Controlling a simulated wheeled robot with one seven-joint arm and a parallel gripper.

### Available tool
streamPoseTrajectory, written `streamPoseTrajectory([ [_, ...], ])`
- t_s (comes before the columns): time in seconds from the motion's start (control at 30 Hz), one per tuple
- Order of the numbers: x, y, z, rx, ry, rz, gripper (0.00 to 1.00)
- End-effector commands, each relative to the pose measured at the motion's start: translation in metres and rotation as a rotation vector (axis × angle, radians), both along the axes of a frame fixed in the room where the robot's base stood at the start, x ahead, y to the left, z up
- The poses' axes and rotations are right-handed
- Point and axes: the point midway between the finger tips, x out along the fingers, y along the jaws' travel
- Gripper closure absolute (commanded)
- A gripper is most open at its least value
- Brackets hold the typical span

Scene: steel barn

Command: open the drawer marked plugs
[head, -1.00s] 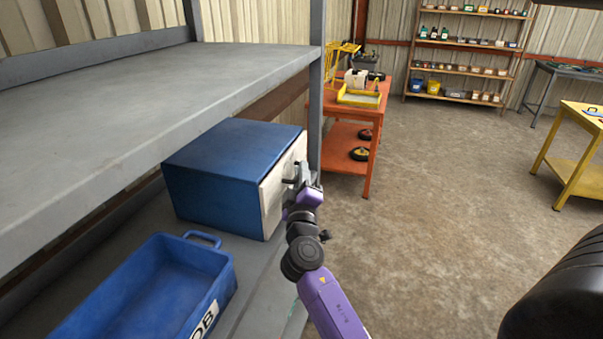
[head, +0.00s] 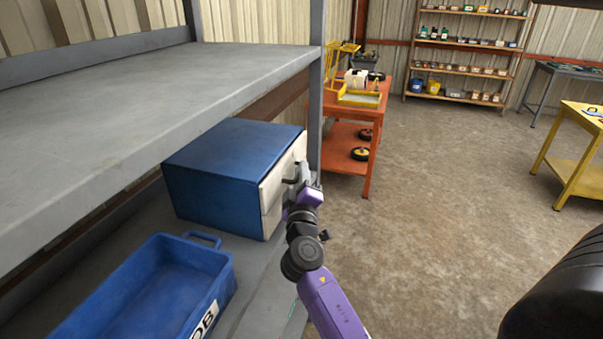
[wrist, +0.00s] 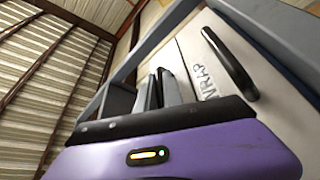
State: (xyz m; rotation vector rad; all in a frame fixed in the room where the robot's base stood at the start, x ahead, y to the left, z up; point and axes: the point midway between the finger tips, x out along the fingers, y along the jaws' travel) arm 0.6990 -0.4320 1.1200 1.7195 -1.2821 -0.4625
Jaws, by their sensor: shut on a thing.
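A blue cabinet (head: 215,185) with pale drawer fronts (head: 272,195) stands on the lower shelf. In the wrist view a pale front lettered WRAP (wrist: 208,78) shows with its black handle (wrist: 230,62), which is clear of my fingers. A dark handle (head: 290,181) also shows in the head view, just left of my gripper. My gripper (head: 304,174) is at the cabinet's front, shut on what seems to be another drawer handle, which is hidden. The fingers (wrist: 162,92) show in the wrist view. No plugs label is readable.
A blue bin (head: 165,290) sits on the lower shelf in front of the cabinet. The grey upper shelf (head: 150,85) overhangs at left, with a grey post (head: 316,100) just behind my gripper. An orange table (head: 365,110) stands beyond.

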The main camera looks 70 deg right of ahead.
Motion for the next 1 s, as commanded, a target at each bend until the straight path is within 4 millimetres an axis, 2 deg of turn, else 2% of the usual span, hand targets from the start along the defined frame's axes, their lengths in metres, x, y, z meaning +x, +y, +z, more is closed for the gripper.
streamPoseTrajectory([
  [0.13,-0.002,0.001,-0.001,0.001,0.002,0.002,1.00],
  [0.27,-0.013,0.000,-0.002,0.003,0.000,0.002,1.00],
  [0.37,-0.028,-0.001,-0.003,0.003,0.003,0.002,1.00],
  [0.8,-0.120,-0.008,-0.002,0.002,0.004,0.002,1.00],
  [1.0,-0.146,-0.010,-0.002,0.003,0.003,0.002,1.00],
])
